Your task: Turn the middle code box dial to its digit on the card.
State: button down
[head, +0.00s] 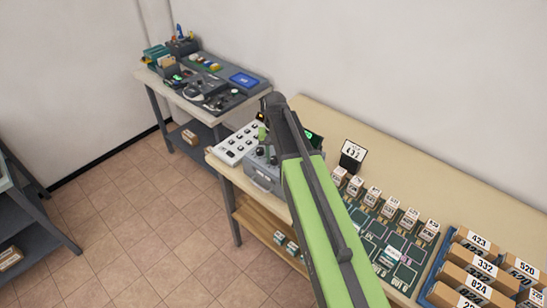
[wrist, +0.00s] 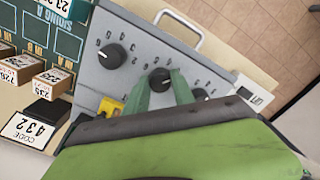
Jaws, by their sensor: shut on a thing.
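The grey code box (wrist: 136,40) fills the middle of the wrist view, with three black dials in a row. The middle dial (wrist: 159,79) sits between the two green fingers of my gripper (wrist: 160,88), which is shut on it. One outer dial (wrist: 111,56) is clear to the left; the other (wrist: 201,95) is partly hidden at the right. Digits ring the dials, but I cannot tell which one the middle dial points to. The white card (wrist: 28,130) reads CODE 432. In the head view, my arm partly hides the code box (head: 262,171); the card (head: 353,152) stands to the right.
Small labelled boxes (wrist: 52,83) and a green sorting board (wrist: 60,40) lie beside the code box. A white button panel (head: 238,143) stands to its left in the head view. Larger numbered boxes (head: 480,262) fill a blue tray at the right. The tiled floor (head: 130,210) is clear.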

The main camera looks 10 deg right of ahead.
aim_at(275, 158)
jog(key=shift+s, duration=0.1)
dwell(0.4)
jog(key=c, duration=1.1)
grip_release()
jog(key=shift+o, duration=0.2)
jog(key=shift+r, duration=0.15)
notch_tip(275, 158, up, 17)
jog(key=p, duration=1.7)
